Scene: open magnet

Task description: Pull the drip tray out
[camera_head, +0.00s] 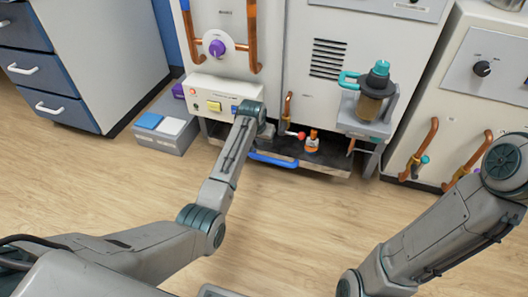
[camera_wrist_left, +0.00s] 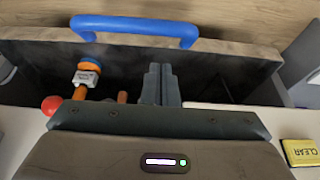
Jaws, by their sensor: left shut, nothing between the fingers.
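The drip tray (camera_head: 322,171) is a dark, shallow tray low under the machine. A blue handle (camera_head: 273,160) is on its front edge. In the left wrist view the handle (camera_wrist_left: 135,27) is at the top, along the tray's pale rim (camera_wrist_left: 235,50). My left gripper (camera_wrist_left: 161,84) is shut and empty, its fingertips over the tray's dark inside. The handle lies beyond the fingertips, apart from them. In the head view my left wrist hides part of the tray's left side. My right arm shows at the right, but its gripper is out of view.
A panel with a yellow button (camera_head: 214,106) is above left. A grey bin (camera_head: 165,138) stands left. A teal-topped container (camera_head: 376,92) is on the right. The floor in front is clear.

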